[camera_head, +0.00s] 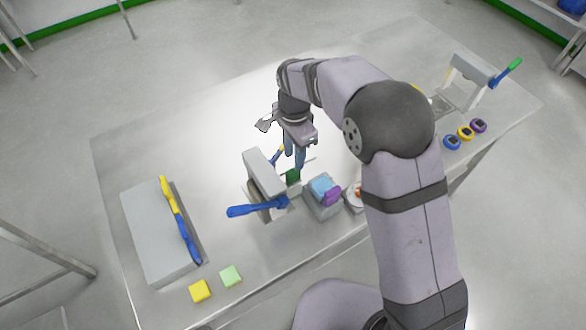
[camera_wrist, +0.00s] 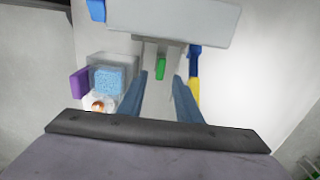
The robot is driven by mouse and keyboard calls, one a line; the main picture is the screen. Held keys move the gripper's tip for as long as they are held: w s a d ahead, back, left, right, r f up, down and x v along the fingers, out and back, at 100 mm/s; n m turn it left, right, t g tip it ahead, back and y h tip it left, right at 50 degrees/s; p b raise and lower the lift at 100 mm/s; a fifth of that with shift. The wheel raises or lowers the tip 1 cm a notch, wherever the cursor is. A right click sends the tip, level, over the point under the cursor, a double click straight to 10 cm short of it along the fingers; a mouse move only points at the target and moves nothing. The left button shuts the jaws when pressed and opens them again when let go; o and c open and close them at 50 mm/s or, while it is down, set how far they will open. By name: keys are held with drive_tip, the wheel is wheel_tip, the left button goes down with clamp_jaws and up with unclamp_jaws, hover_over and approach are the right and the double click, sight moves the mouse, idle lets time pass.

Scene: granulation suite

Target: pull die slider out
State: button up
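A grey press (camera_head: 262,172) with a blue lever (camera_head: 255,208) stands on the table; its grey top block (camera_wrist: 172,20) fills the upper wrist view. The green tab (camera_head: 292,176) of what looks like the die slider sticks out of the press on the gripper side. In the wrist view the green tab (camera_wrist: 160,68) lies in the gap between the fingers, nearer the left one. My gripper (camera_head: 297,164) points down beside the press. Its blue fingers (camera_wrist: 160,82) are apart, and no contact with the tab shows. The slider's body is mostly hidden under the press.
A grey holder (camera_head: 322,208) with a blue sponge and purple item stands close to the press. A white dish (camera_head: 353,197) is partly behind my arm. A blue-and-yellow tool (camera_wrist: 194,75) lies beside the right finger. A grey box (camera_head: 152,235) stands left; a second press (camera_head: 470,75) stands far right.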

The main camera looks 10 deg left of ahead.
sight(293, 169)
drive_tip(key=shift+a+f+p, duration=0.1)
drive_tip(key=shift+f+p, duration=1.05)
drive_tip(key=shift+f, duration=2.5)
drive_tip(key=shift+c, duration=0.7)
clamp_jaws()
